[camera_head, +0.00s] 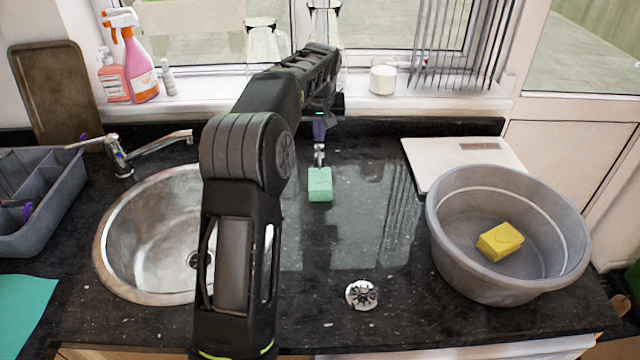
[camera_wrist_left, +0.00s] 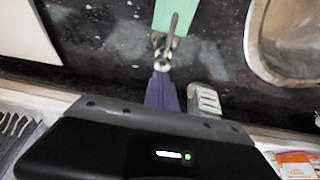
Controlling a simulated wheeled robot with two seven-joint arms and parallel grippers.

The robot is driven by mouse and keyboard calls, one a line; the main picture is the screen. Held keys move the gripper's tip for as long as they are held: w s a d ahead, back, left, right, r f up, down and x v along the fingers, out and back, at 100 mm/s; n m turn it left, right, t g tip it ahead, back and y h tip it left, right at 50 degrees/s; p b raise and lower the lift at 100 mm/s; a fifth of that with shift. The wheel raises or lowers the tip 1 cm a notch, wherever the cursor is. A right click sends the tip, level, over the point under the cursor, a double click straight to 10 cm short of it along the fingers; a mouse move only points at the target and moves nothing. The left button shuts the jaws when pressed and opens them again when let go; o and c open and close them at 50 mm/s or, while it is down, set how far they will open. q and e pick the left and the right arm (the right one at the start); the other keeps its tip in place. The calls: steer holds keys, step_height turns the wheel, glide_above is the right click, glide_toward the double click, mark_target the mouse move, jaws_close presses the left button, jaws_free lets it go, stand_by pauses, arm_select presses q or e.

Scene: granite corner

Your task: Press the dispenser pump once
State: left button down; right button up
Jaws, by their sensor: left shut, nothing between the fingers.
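In the left wrist view the pump (camera_wrist_left: 163,55) shows a thin spout pointing away from my gripper, over a green block (camera_wrist_left: 177,14). The green block (camera_head: 320,185) looks like a sponge and lies just in front of the pump. My left gripper (camera_head: 319,130) has purple fingers, shut and empty, pointing down right at the pump. The fingertips (camera_wrist_left: 162,75) overlap the pump's near side; I cannot tell whether they touch it. My right gripper is not in view.
A round steel sink (camera_head: 125,235) lies left of my arm. A grey basin (camera_head: 460,250) with a yellow sponge (camera_head: 500,241) stands right, before a white board (camera_head: 460,158). Glasses, bottles and a rack line the sill (camera_head: 205,93).

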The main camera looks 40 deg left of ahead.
mark_target(319, 145)
arm_select(q)
steer(key=shift+f, duration=0.1)
stand_by(0.3)
steer(key=shift+f+b, duration=0.95)
steer(key=shift+f, duration=0.45)
steer(key=shift+r+p, duration=1.1)
steer(key=shift+r, duration=0.25)
steer(key=shift+r, duration=0.1)
step_height(319, 145, up, 6)
steer(key=p, duration=0.5)
